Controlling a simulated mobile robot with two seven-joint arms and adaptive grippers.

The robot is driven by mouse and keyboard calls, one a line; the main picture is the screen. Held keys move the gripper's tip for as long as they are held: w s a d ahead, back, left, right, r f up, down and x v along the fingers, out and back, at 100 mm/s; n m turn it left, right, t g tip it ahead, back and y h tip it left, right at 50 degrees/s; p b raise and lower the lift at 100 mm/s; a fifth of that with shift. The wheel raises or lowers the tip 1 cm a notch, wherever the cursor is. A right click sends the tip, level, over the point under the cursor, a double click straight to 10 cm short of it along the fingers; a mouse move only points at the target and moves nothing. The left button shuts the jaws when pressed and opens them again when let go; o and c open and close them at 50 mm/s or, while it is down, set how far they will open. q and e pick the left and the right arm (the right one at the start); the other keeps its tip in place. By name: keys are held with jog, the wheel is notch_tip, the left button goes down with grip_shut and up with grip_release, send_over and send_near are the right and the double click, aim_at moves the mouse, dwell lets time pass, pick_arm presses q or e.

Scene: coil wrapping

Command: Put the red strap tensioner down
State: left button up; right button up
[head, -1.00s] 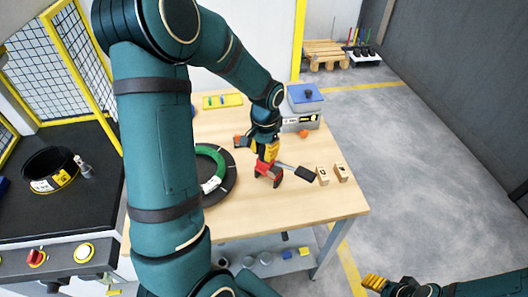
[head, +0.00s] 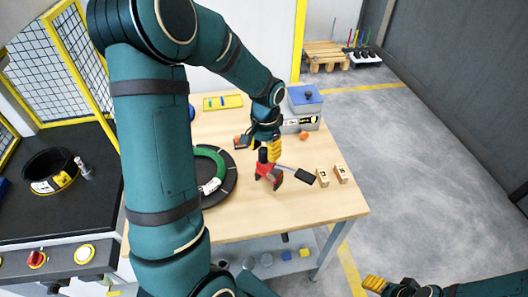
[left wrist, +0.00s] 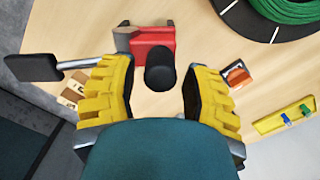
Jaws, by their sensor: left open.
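The red strap tensioner (head: 267,171) stands on the wooden table (head: 255,222), to the right of the coil. Its black-ended handle (head: 303,175) sticks out to the right. My left gripper (head: 269,148) is just above it, pointing down. In the left wrist view, the yellow fingers of my left gripper (left wrist: 163,88) are spread apart. The tensioner's red body (left wrist: 150,42) and round black knob (left wrist: 160,78) show between and beyond them, with gaps on both sides of the knob. My right gripper (head: 375,284) is low at the right; its finger opening is unclear.
The green coil (head: 219,160) lies on a black disc (head: 226,187) left of the tensioner. Two wooden blocks (head: 341,174) are near the table's right edge. A grey box with a blue lid (head: 305,96) and a yellow tray (head: 222,103) are at the back. The table's front is clear.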

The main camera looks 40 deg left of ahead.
pick_arm(q)
notch_tip(320, 180, up, 11)
jog(key=p, duration=0.1)
jog(key=shift+w+f, duration=0.15)
jog(key=shift+w, duration=0.1)
dwell(0.5)
